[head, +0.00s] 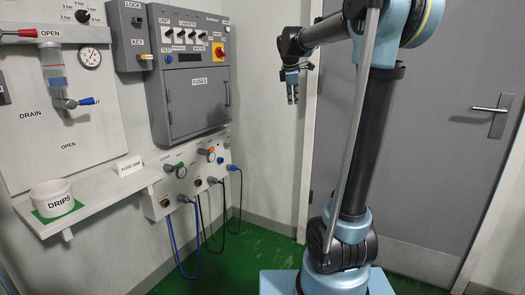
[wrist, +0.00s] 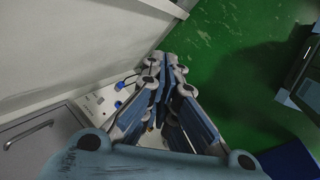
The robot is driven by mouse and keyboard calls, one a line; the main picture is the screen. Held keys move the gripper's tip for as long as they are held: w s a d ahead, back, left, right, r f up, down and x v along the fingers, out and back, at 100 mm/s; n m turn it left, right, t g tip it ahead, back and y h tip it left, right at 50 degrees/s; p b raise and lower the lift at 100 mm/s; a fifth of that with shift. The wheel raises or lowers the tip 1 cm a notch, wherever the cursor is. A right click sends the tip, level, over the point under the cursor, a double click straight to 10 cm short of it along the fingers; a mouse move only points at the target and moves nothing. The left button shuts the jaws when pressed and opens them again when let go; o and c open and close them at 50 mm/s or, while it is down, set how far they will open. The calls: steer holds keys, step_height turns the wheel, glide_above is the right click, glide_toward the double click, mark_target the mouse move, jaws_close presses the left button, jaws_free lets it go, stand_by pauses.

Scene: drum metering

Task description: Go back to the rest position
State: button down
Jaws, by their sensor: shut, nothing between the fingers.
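My gripper (head: 292,97) hangs in the air in the head view, pointing down, right of the grey control cabinet and in front of the wall by the door. Its fingers are shut and empty. In the wrist view my gripper (wrist: 167,62) shows its fingers together, with floor and wall beyond. It is apart from everything around it.
The control cabinet (head: 195,105) hangs on the wall. Below it is a socket panel (head: 155,205) with hanging cables. A shelf (head: 105,187) holds a white DRIPS cup (head: 54,197). A grey door (head: 440,110) stands behind my arm. The green floor (head: 240,245) looks clear.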

steer(key=s+d+f+m+g, duration=0.1)
steer(key=s+f+m, duration=0.4)
steer(key=s+f, duration=0.5)
steer(key=s+d+f+m+g+y, duration=0.1)
steer(key=s+d+f+m, duration=0.2)
steer(key=s, duration=1.4)
steer(key=s+d+f+m+g, duration=0.1)
steer(key=s+f+m, duration=0.8)
steer(key=s+f, duration=0.5)
step_height(320, 180, down, 3)
steer(key=shift+d+f+y, duration=0.2)
steer(key=shift+d+y, duration=0.1)
steer(key=shift+d, duration=0.1)
steer(key=shift+w, duration=0.15)
steer(key=shift+w+f, duration=0.2)
steer(key=shift+w, duration=0.15)
